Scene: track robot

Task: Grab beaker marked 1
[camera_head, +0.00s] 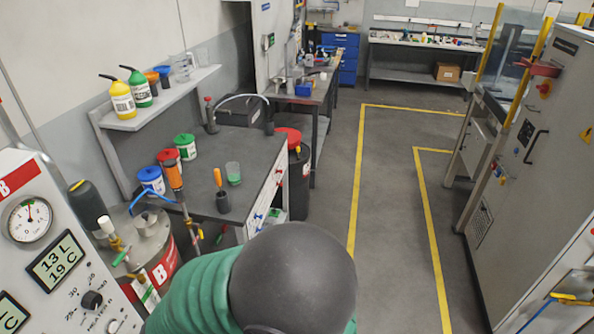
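A clear beaker (233,173) with green liquid in its bottom stands upright on the dark bench top (215,202). Clear glass vessels (182,68) stand at the far end of the wall shelf (150,109). No number can be read on any of these, so I cannot tell which one is marked 1. Neither of my grippers shows. A dark ball and a green ribbed sleeve fill the bottom middle of the view; no fingers show on them.
Near the beaker stand a black holder (223,202) with an upright tool, and blue (151,180), red and green lidded tubs. A gauge panel (52,248) is at left and a grey machine (540,150) at right. The floor between (390,200) is clear.

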